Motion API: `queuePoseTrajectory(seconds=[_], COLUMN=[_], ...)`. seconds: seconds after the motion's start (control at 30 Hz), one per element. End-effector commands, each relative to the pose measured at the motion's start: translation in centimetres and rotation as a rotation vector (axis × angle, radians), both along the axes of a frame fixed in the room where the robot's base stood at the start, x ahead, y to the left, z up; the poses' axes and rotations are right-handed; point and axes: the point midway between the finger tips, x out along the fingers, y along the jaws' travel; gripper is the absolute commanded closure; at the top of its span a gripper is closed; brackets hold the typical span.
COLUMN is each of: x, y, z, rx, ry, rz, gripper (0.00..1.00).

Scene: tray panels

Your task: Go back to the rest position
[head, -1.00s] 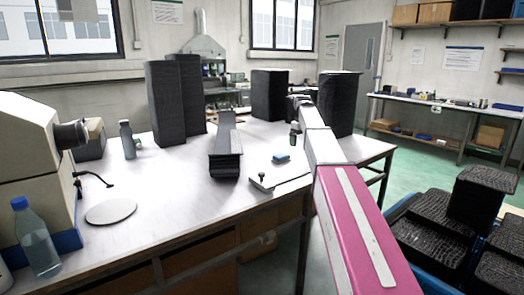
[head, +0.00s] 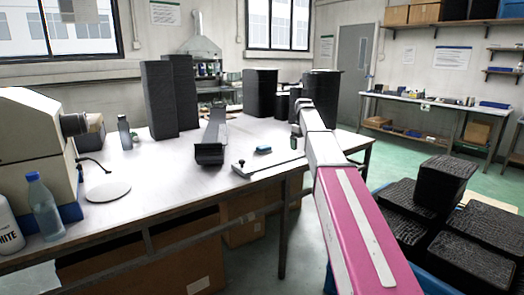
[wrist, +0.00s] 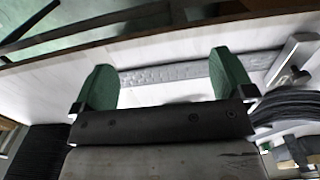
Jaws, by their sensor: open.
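My gripper (wrist: 165,82) is open in the wrist view. Its two green fingers stand wide apart with nothing between them, over the white tabletop and a grey strip. In the head view my pink and white arm reaches forward past the table's right part. Only a small green part of the gripper (head: 294,142) shows at its far end, above or beside the tabletop; the height is hard to judge. The white table (head: 160,165) lies ahead and to the left.
A dark bench device (head: 210,150), a white plate with a blue block (head: 264,150) and tall black panels (head: 160,100) stand on the table. Bottles (head: 43,205) and a beige machine (head: 28,140) are at left. Green floor is free beyond.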

Motion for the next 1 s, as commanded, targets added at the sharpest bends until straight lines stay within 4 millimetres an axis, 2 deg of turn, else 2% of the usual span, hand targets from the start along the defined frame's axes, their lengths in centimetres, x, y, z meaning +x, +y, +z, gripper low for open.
queuePoseTrajectory(seconds=[0.27, 0.57, 0.67, 0.8, 1.0], x=[-2.4, -7.2, -10.1, -15.2, -22.7], y=[0.0, 0.0, 0.0, 0.0, 0.0], z=[-4.0, -11.1, -14.7, -20.0, -26.5], rx=[-0.001, 0.000, 0.000, -0.001, 0.000], ry=[0.001, 0.001, 0.002, 0.003, 0.001], rz=[-0.046, -0.134, -0.183, -0.266, -0.386], gripper=[0.00, 0.00, 0.00, 0.00, 0.00])
